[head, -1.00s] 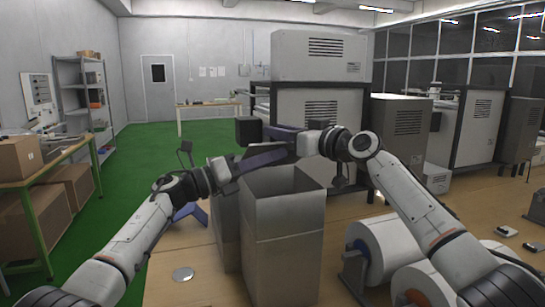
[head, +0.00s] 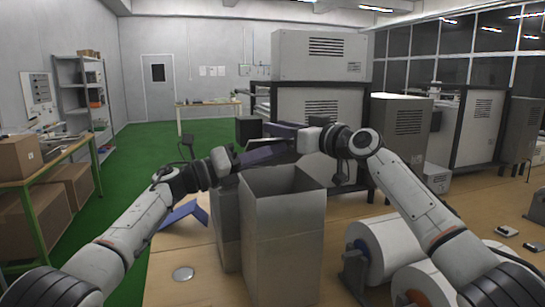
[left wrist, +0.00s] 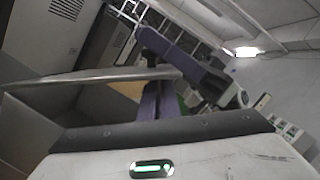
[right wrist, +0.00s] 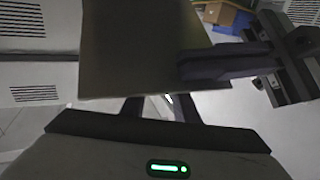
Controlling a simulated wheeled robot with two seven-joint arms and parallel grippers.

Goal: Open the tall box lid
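The tall box (head: 283,240) is grey, stands upright on the wooden floor and shows an open top with its inside visible. A narrower grey panel or box (head: 226,232) stands against its left side; I cannot tell if it is the lid. My left gripper (head: 272,153) is above the box's far rim, its purple fingers close together. It also shows in the left wrist view (left wrist: 160,90), beyond a pale rim (left wrist: 90,78). My right gripper (head: 278,131) is just beyond it, fingers apart. In the right wrist view a grey-brown panel (right wrist: 130,50) hides its fingertips.
Large grey machines (head: 320,110) stand behind the box. White rolls (head: 385,245) lie on stands to its right. A blue folded piece (head: 182,215) and a round metal disc (head: 183,274) are on the floor at left. A bench with cartons (head: 20,158) stands far left.

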